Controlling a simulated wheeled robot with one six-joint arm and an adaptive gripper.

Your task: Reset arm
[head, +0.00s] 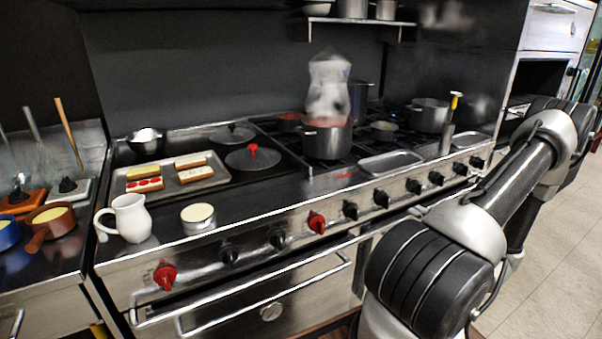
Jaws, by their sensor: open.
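My arm (510,190) fills the right side of the head view. It rises from a large dark joint at the lower middle right to another joint at the upper right. The arm is apart from the stove front in the picture, with part of the right-hand stove edge hidden behind it. My gripper is not in view, so its fingers and anything near them cannot be seen.
A long stove (335,200) runs across the view. It bears a steaming pot (327,140), a tray of bread pieces (215,184), a white pitcher (131,219) and a small tin (198,218). A shelf (362,21) hangs above. Tiled floor (550,270) is clear at right.

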